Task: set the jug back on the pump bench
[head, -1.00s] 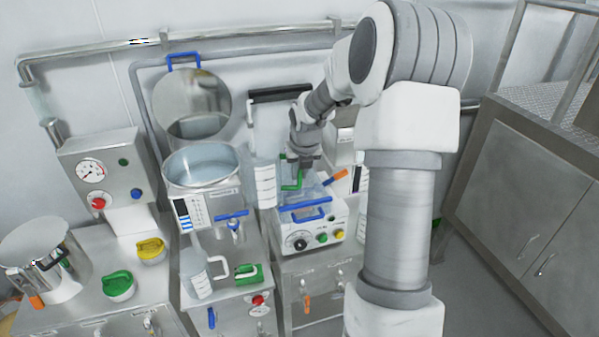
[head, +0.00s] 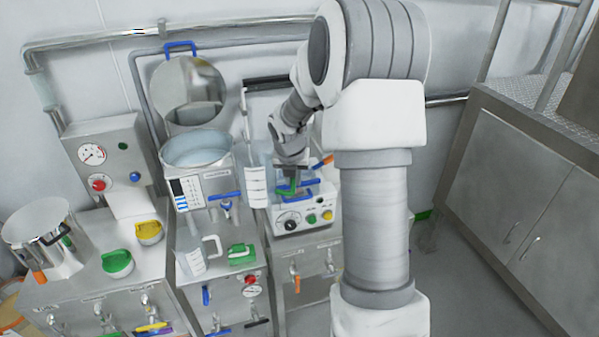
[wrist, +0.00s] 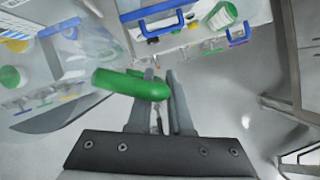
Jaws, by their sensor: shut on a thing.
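My gripper (head: 290,176) is shut on the green handle (wrist: 135,85) of a clear jug. In the wrist view the jug's see-through body (wrist: 75,60) extends to the left of the fingers. In the head view the gripper and jug are in front of the back wall, over or just behind a white pump box (head: 305,216) with knobs and a blue handle. The box sits on a steel bench (head: 312,258). The jug's body is hard to make out there, and I cannot tell whether its base touches anything.
A jug with a white handle (head: 192,258) and a green-handled item (head: 242,254) stand on the middle bench. A steel vessel (head: 197,150) stands behind them. The floor at right is clear.

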